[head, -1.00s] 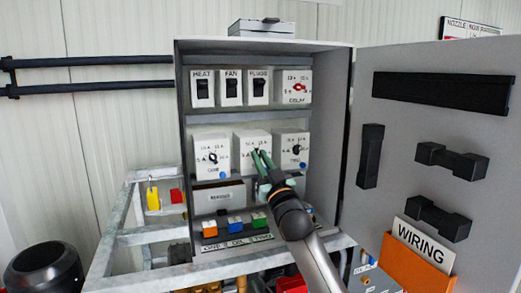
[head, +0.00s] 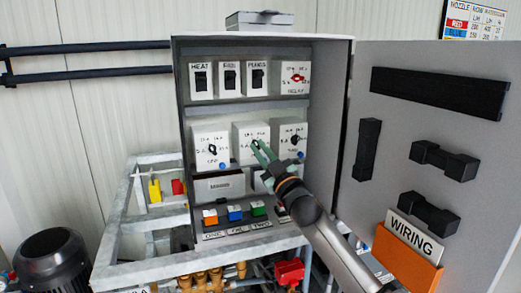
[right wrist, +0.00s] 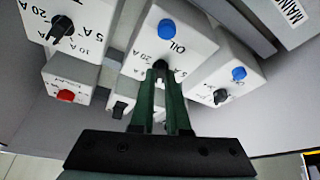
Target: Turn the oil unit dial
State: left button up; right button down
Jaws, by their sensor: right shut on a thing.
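The oil unit (head: 240,156) is the middle white box in the cabinet's second row. In the right wrist view the oil unit (right wrist: 190,42) shows the word OIL, amp marks and a blue button (right wrist: 168,29). Its small black dial (right wrist: 160,65) sits between the green fingertips and is partly hidden by them. My right gripper (head: 257,144) reaches in from the lower right and is shut on this dial. In the right wrist view the gripper (right wrist: 160,72) has one finger on each side of the dial. My left gripper is in neither view.
Similar dial units stand close on the left (head: 211,145) and right (head: 290,140) of the oil unit. Switches and a relay (head: 295,79) are above. The open cabinet door (head: 400,130) stands to the right, with a wiring folder (head: 405,255). A metal frame (head: 125,235) runs below.

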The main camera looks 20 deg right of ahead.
jog(key=shift+r, duration=0.1)
jog(key=c, duration=0.9)
grip_release()
jog(key=shift+s+d+f, duration=0.1)
jog(key=shift+s+f, duration=0.25)
jog(key=shift+s, duration=0.1)
jog(key=b+v, duration=0.3)
jog(key=v, duration=0.8)
jog(key=shift+s, duration=0.25)
